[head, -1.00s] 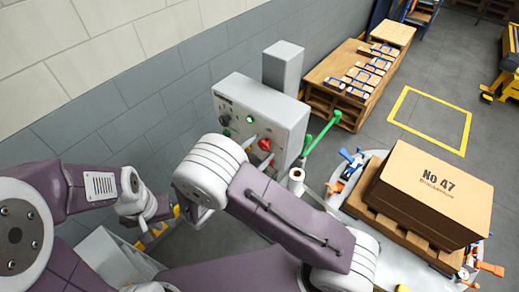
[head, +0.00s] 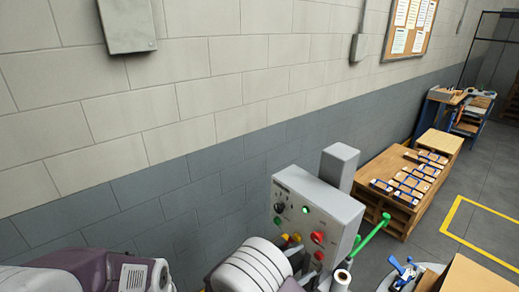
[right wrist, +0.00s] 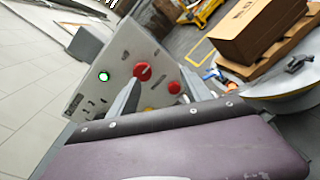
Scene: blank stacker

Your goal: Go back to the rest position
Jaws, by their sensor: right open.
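My right gripper (right wrist: 160,95) is open in the right wrist view, its two grey fingers spread in front of the control box (right wrist: 118,62). Nothing shows between the fingers. My right arm's white joint covers the lower left of the box there and hides most of the right gripper. Part of my left arm shows at the bottom left; its gripper is out of the frame.
A wooden pallet stack (head: 398,212) with blue-and-white items stands right of the box. A green lever (head: 372,232) sticks out beside the box. A cardboard box (right wrist: 262,28) lies on a pallet at the right. The floor inside the yellow outline (head: 478,250) is clear.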

